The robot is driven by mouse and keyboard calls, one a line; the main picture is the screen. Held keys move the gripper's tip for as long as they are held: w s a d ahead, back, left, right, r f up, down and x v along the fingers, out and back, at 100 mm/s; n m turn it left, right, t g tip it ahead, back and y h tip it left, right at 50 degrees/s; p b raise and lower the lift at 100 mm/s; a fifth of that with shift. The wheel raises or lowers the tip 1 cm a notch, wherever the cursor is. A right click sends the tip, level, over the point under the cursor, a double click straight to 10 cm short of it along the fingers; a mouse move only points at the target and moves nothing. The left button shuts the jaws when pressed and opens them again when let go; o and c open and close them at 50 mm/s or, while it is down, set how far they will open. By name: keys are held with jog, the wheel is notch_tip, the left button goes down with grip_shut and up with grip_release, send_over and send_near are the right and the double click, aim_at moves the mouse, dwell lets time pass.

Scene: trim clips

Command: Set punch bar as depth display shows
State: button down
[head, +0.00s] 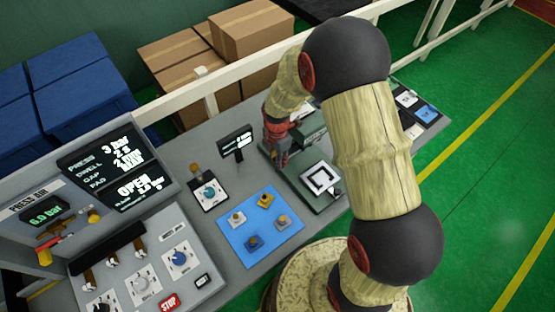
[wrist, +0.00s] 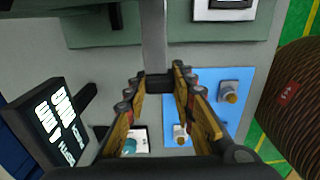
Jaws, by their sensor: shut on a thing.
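My gripper (head: 277,150) is over the table beside the green press fixture, in the upper middle of the head view. In the wrist view its fingers (wrist: 158,84) are shut on the dark end of a grey bar, which I take for the punch bar (wrist: 153,38). The bar runs from the fingers up toward the green base. In the head view the arm and gripper hide most of it. The small black depth display (head: 236,142) stands left of the gripper; it also shows in the wrist view (wrist: 58,122), its white characters too slanted to read surely.
A blue mat (head: 245,233) with several clips lies in front of the gripper. A knob box (head: 208,194) stands left of it. A large panel screen (head: 115,165) reads "PRESS 3 bar" and "OPEN". A white rail (head: 270,55) runs behind the table, with cardboard boxes (head: 175,60) beyond.

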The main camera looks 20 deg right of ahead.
jog(key=s+a, duration=0.2)
jog(key=a, duration=0.5)
jog(key=shift+s+a, duration=0.2)
jog(key=shift+a, duration=0.15)
jog(key=c, duration=2)
grip_release()
jog(key=o, duration=0.3)
jog(key=shift+a, duration=0.2)
jog(key=shift+o, duration=1.1)
jog(key=shift+d, duration=0.1)
notch_tip(320, 180, up, 12)
